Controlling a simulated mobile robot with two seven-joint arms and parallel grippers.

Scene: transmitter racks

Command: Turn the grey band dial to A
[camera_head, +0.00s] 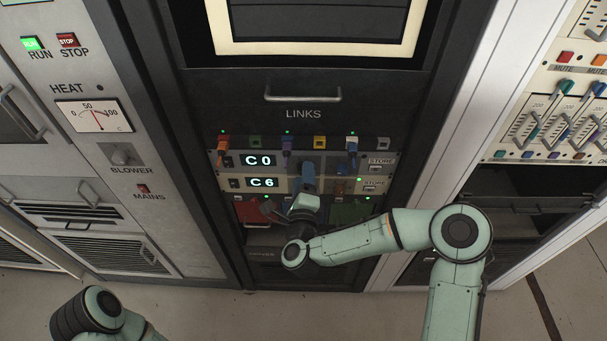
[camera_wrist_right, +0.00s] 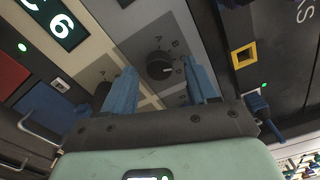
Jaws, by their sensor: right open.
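The grey band dial (camera_wrist_right: 160,65) is a dark round knob on the grey panel strip in the right wrist view. Small letters are printed around it, and its light mark points roughly right, away from the A above it. My right gripper (camera_wrist_right: 161,70) is open, with one blue finger on each side of the dial; contact cannot be told. In the head view the right gripper (camera_head: 308,178) covers the dial. The grey strip's display (camera_head: 258,160) reads C 0. My left gripper is out of view.
Below is a beige strip with a display (camera_head: 262,183) reading C 6. A second dark knob (camera_wrist_right: 101,94) is partly hidden by a finger. Coloured plugs (camera_head: 287,146) hang above the strips, close to the gripper. Red and green blocks sit below.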

